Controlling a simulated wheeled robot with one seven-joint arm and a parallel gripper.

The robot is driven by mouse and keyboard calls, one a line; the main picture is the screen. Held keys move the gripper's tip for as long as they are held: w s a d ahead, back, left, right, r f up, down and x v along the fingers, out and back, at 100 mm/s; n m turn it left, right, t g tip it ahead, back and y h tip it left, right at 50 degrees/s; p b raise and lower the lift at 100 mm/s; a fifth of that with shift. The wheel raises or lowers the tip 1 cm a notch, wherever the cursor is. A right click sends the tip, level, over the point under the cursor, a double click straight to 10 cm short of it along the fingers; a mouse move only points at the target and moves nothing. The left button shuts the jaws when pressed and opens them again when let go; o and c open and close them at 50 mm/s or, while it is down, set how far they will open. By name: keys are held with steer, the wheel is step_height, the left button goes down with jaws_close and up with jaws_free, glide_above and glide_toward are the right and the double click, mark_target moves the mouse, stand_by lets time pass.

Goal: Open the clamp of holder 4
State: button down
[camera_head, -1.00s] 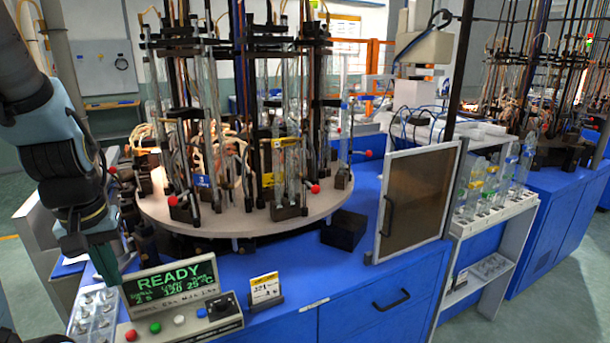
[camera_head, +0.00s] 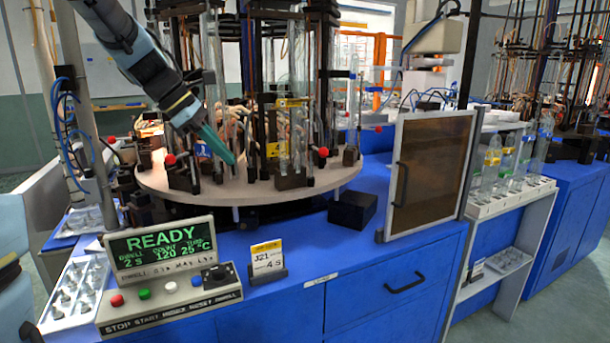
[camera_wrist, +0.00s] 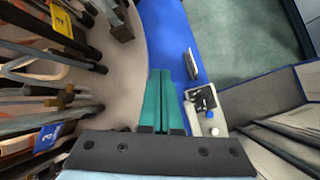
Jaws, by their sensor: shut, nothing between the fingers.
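A round turntable (camera_head: 240,197) carries several upright holders with glass tubes. Red knobs stick out at the left (camera_head: 169,160) and right (camera_head: 323,152) of the front holders. My gripper (camera_head: 232,161) is shut and empty, pointing down to the right in front of the holders between the two tags. In the wrist view its green fingers (camera_wrist: 169,74) lie together over the turntable's edge, with the yellow tag (camera_wrist: 62,20) to the left.
A control panel (camera_head: 170,292) with a READY display (camera_head: 160,247) stands in front. A card stand (camera_head: 267,262), a black box (camera_head: 352,208) and a brown framed panel (camera_head: 432,175) are on the blue bench (camera_head: 300,300). A rack of bottles (camera_head: 505,195) stands right.

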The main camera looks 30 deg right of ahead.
steer(key=d+r+n+g+h+b, duration=0.1)
steer(key=d+r+n+h+b, duration=0.1)
steer(key=d+r, duration=0.2)
steer(key=d, duration=0.3)
steer(key=shift+w+r+n+g+h, duration=0.2)
steer(key=shift+r+n+g+h, duration=0.1)
steer(key=shift+r+n, duration=0.1)
steer(key=shift+f, duration=0.1)
steer(key=d+r+p+x, duration=0.1)
steer(key=d+r+x, duration=0.1)
steer(key=x, duration=1)
steer(key=shift+s, duration=0.25)
steer(key=shift+d+p, duration=0.1)
steer(key=shift+p, duration=0.25)
steer(key=shift+s+r, duration=0.1)
